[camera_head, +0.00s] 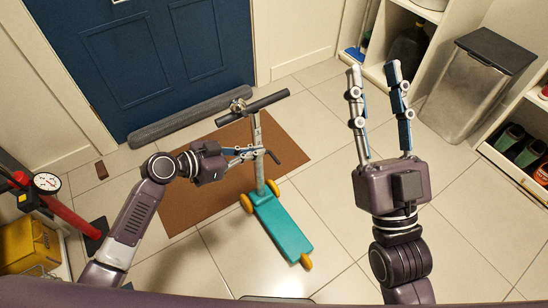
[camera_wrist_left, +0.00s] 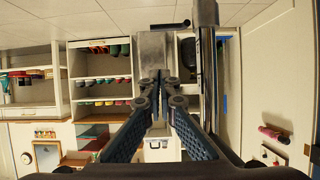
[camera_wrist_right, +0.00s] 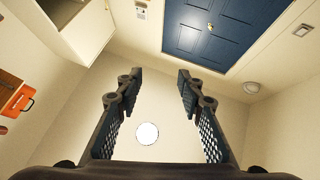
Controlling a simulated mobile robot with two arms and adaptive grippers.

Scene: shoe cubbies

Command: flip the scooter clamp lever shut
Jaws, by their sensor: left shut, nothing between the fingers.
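The scooter stands upright on the brown mat, with a teal deck (camera_head: 282,226), a silver stem (camera_head: 257,132) and a dark handlebar (camera_head: 268,101). A dark clamp lever (camera_head: 273,157) sticks out to the right of the stem, angled down. My left gripper (camera_head: 261,152) is shut with its fingertips at the stem, close to the lever; I cannot tell whether they touch. In the left wrist view the shut left fingers (camera_wrist_left: 160,80) are empty and the grey stem (camera_wrist_left: 207,14) stands just right of them. My right gripper (camera_head: 374,70) is open, empty and raised, away from the scooter.
The brown mat (camera_head: 197,191) lies before the blue door (camera_head: 150,55), with a grey roll (camera_head: 190,114) along its foot. A metal bin (camera_head: 472,88) and shoe cubbies (camera_head: 510,168) stand at the right. A red pump (camera_head: 50,215) is at the left. Floor beside the deck is clear.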

